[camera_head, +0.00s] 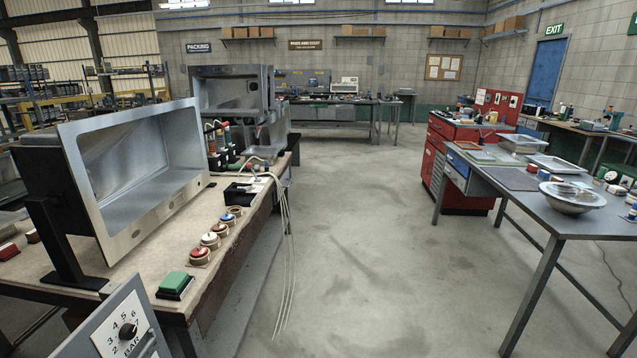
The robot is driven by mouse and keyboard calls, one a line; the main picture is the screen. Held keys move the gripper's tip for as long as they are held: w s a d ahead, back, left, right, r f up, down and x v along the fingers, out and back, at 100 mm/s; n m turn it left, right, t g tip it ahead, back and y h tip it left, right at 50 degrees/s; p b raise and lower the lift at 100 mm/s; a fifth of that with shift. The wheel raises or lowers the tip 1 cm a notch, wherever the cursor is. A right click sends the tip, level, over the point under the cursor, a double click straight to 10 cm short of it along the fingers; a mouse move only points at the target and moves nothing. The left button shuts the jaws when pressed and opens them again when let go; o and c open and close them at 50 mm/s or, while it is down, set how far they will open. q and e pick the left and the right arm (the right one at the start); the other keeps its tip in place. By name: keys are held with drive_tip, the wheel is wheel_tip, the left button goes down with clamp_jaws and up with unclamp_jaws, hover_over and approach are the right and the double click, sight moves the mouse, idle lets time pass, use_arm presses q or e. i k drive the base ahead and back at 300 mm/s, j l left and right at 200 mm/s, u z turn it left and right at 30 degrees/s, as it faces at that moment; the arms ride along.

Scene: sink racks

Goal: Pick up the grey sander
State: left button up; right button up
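I cannot pick out a grey sander for certain in the head view. Small tools and discs (612,177) sit at the far right edge of the right grey table (520,196), too small and cut off to identify. A dark block-like item (240,191) lies on the left workbench (150,262), with pale hoses running near it; I cannot tell what it is. Neither of my grippers is in view.
A steel sink (140,180) stands tilted on a dark stand on the left bench, beside several round tins (209,240) and a green-topped block (175,283). A round steel bowl (571,197) sits on the right table. A red cabinet (462,160) stands behind. The floor between is clear.

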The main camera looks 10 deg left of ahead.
sight(221, 150)
drive_tip(key=i, duration=3.35)
